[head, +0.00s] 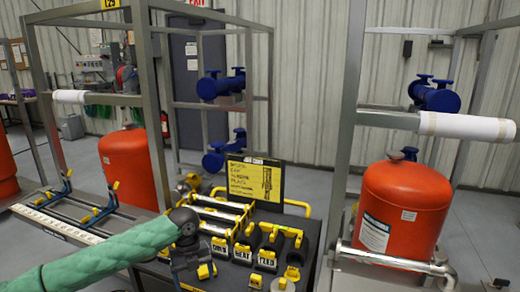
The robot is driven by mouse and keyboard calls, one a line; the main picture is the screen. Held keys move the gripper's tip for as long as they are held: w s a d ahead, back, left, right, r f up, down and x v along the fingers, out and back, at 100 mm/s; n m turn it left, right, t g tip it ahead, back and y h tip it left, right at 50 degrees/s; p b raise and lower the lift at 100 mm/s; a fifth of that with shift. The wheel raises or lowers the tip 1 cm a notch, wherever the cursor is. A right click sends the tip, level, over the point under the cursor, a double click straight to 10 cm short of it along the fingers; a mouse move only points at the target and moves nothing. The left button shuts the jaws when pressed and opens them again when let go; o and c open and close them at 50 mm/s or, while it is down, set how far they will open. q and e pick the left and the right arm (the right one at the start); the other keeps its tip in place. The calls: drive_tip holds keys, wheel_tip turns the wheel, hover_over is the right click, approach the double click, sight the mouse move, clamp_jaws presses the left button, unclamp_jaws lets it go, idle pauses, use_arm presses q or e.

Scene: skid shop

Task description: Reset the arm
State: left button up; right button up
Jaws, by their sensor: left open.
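My left arm, in a green sleeve, comes in from the lower left of the head view. It ends in my dark left gripper (190,268), at the front left corner of a dark work cart (240,276). The gripper is open and I see nothing held in it. It points down, with its lower part hard to make out against the dark cart. Yellow-and-black labelled parts (243,252) stand on the cart just right of it. My right gripper is not in view.
Metal skid frames with red tanks (405,205) (127,165) rise at both sides. Blue pipe fittings (221,85) sit on a rack behind. A rail with blue-and-yellow clamps (85,212) lies left of the gripper.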

use_arm(q)
drive_tip(key=s+d+f+n+t+h, duration=0.3)
drive_tip(key=s+d+f+n, duration=0.8)
drive_tip(key=s+d, duration=0.3)
drive_tip(key=s+a+f+n+t+y, duration=0.1)
drive_tip(key=s+a+f+n+y, duration=0.1)
drive_tip(key=s+a+n, duration=0.7)
drive_tip(key=s+a+f+n+t+y, duration=0.1)
drive_tip(key=s+a+f+n, duration=0.2)
drive_tip(key=s+a+n, duration=0.7)
drive_tip(key=s+d+f+g, duration=0.1)
drive_tip(key=s+d+f, duration=0.2)
drive_tip(key=f, duration=1.7)
drive_tip(key=s+d+f+m+g, duration=0.1)
drive_tip(key=s+d+f, duration=0.2)
drive_tip(key=f, duration=1.6)
drive_tip(key=shift+s+d+f+g, duration=0.3)
drive_tip(key=shift+s+d+f, duration=0.05)
drive_tip(key=shift+w+r, duration=0.1)
